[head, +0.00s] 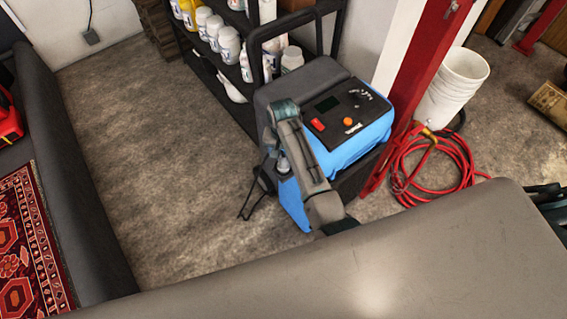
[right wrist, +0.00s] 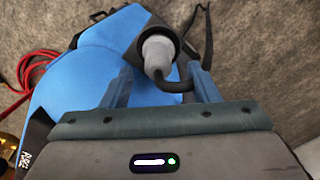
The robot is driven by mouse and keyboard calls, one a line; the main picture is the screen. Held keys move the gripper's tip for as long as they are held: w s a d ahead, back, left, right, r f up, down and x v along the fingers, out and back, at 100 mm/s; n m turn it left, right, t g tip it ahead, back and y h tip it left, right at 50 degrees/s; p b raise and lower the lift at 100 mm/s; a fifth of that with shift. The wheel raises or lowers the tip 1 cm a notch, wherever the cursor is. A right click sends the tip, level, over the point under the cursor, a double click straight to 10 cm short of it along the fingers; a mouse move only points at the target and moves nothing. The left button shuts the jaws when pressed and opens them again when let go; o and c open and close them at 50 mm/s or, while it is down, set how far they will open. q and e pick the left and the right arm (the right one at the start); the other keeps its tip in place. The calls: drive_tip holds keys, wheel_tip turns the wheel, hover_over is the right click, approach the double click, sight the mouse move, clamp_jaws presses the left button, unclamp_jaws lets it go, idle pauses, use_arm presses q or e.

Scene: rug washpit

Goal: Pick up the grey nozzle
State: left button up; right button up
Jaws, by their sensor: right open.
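The grey nozzle (right wrist: 157,55) sits in a black holder on the side of a blue machine (right wrist: 85,70) in the right wrist view. A black cable curves beside it. My right gripper (right wrist: 161,78) is open, with one finger on each side of the nozzle's near end; I cannot tell whether they touch it. In the head view the nozzle (head: 283,164) shows small at the left side of the blue machine (head: 358,150). My right gripper (head: 276,142) is there, partly hidden by my own arm. My left gripper is not in view.
A dark shelf (head: 205,68) with several bottles stands behind the machine. A red hose (head: 440,165), a red post (head: 418,60) and white buckets (head: 457,85) are to its right. Bare floor (head: 160,150) lies to the left, beside a grey wall edge (head: 75,180) and a patterned rug (head: 28,240).

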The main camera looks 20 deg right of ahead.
sight(283, 158)
wheel_tip(283, 158, down, 4)
drive_tip(key=shift+d+r+p, duration=0.15)
drive_tip(key=shift+p, duration=0.4)
drive_tip(key=shift+f, duration=0.6)
drive_tip(key=c, duration=1.1)
drive_tip(key=shift+r+b, duration=0.3)
drive_tip(key=shift+r, duration=0.45)
drive_tip(key=shift+s+d+r+b, duration=0.1)
drive_tip(key=shift+s+r+b, duration=0.1)
drive_tip(key=shift+r, duration=0.25)
drive_tip(key=shift+s+d+r+b, duration=0.1)
drive_tip(key=shift+s+r+b, duration=0.1)
drive_tip(key=shift+r, duration=0.25)
drive_tip(key=shift+s+d+r+b, duration=0.1)
drive_tip(key=shift+s+d+b, duration=0.65)
drive_tip(key=shift+s, duration=1.7)
drive_tip(key=shift+s+d+f+b, duration=0.1)
drive_tip(key=shift+s+d+b, duration=0.6)
drive_tip(key=shift+s, duration=1.7)
drive_tip(key=shift+s+d+r+b, duration=0.1)
drive_tip(key=shift+s+d+b, duration=0.6)
drive_tip(key=shift+s, duration=1.75)
